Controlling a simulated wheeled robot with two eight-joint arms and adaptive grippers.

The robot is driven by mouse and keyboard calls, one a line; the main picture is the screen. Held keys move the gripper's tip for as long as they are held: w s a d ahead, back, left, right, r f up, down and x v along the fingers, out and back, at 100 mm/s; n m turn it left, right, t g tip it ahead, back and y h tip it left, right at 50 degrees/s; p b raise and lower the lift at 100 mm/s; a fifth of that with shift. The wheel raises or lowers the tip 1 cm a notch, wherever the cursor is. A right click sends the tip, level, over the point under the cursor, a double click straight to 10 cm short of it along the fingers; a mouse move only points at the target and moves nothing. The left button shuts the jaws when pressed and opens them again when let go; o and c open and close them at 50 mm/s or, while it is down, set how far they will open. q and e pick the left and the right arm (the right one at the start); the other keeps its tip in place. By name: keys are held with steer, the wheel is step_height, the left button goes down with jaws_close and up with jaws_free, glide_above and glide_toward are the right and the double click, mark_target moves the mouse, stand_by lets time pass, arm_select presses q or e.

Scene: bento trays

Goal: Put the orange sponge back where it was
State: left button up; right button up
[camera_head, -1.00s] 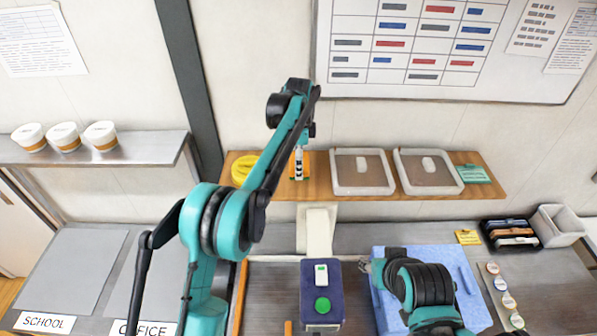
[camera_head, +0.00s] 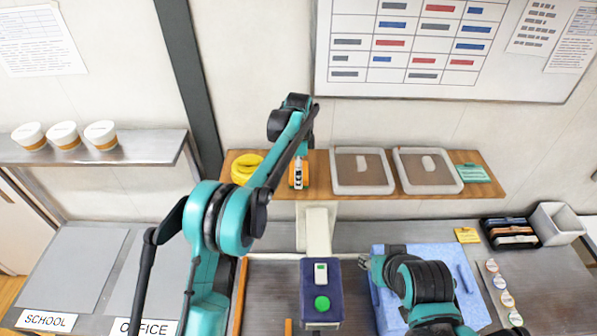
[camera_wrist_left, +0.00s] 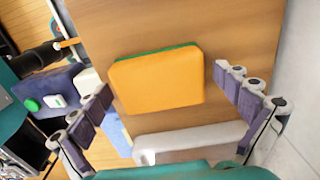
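The orange sponge (camera_wrist_left: 160,82), with a green layer along its far edge, shows in the left wrist view against the wooden shelf board. It lies between the widely spread fingers of my left gripper (camera_wrist_left: 163,78), with a visible gap on each side. In the head view the sponge (camera_head: 298,183) is a small orange patch on the wall shelf, mostly hidden by my left gripper (camera_head: 298,172). Its contact with the board cannot be judged exactly. My right gripper (camera_head: 368,264) is low by the blue mat (camera_head: 455,265); its finger opening is unclear.
The wall shelf (camera_head: 330,195) also holds yellow rings (camera_head: 246,168), two lidded trays (camera_head: 362,171) (camera_head: 428,171) and a green card (camera_head: 473,173). Below stand a dark blue box (camera_head: 321,292), a yellow card (camera_head: 467,235) and a black organizer (camera_head: 511,234).

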arm_select(q)
steer(key=shift+r, duration=0.1)
step_height(320, 180, up, 12)
steer(key=s+a+r+n+t, duration=0.2)
steer(key=s+a+r+n, duration=0.3)
steer(key=s+a+r, duration=0.1)
steer(key=s+a+n+t, duration=0.2)
steer(key=s+a+n, duration=0.3)
steer(key=s, duration=0.5)
steer(key=s+a+f+n+t, duration=0.1)
steer(key=s+a+f+n, duration=0.2)
steer(key=s+f, duration=0.3)
steer(key=s+a+f+n+t, duration=0.2)
steer(key=s+f+n, duration=0.3)
steer(key=s, duration=0.7)
steer(key=shift+s+a+f+b, duration=0.4)
steer(key=shift+a+f, duration=0.3)
steer(key=shift+a, duration=0.2)
steer(key=shift+s, duration=0.1)
